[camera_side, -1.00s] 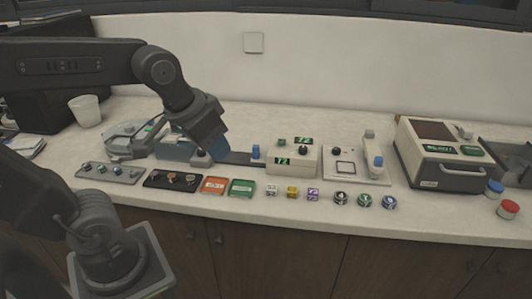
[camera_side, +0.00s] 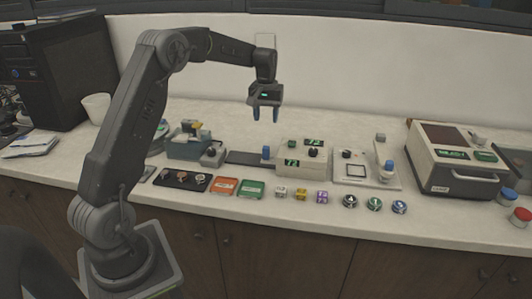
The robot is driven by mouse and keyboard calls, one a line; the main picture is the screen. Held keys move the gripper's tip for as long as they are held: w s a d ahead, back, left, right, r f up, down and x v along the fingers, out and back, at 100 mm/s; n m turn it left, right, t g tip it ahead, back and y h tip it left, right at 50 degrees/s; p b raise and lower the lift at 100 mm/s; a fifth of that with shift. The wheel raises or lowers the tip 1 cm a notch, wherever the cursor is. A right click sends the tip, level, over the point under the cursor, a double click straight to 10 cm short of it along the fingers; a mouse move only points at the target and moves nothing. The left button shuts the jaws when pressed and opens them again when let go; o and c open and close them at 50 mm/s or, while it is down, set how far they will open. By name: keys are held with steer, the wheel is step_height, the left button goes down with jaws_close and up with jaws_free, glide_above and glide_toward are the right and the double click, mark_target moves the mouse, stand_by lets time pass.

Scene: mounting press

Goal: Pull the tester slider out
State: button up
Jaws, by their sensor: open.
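The tester appears to be the cream box (camera_side: 302,160) with green 72 displays and a dark knob, at mid-counter. A flat dark slider strip (camera_side: 248,158) sticks out of its left side. A small blue upright handle (camera_side: 266,152) stands on the strip, close to the box. My gripper (camera_side: 266,115) is above the blue handle in the picture, pointing down with blue fingertips apart. It is empty and clear of the handle. How far it is from the handle in depth is hard to tell.
Left of the strip are a small grey device with a dark knob (camera_side: 211,154) and a blue-grey bin (camera_side: 190,147). A white device with a blue-tipped lever (camera_side: 386,172) stands right of the tester. Cards (camera_side: 223,187), dice and round pieces line the front. The counter behind is clear.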

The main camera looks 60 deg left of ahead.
mark_target(266, 147)
step_height(266, 147, down, 14)
steer(key=shift+a+f, duration=0.1)
stand_by(0.5)
jaws_close()
stand_by(0.3)
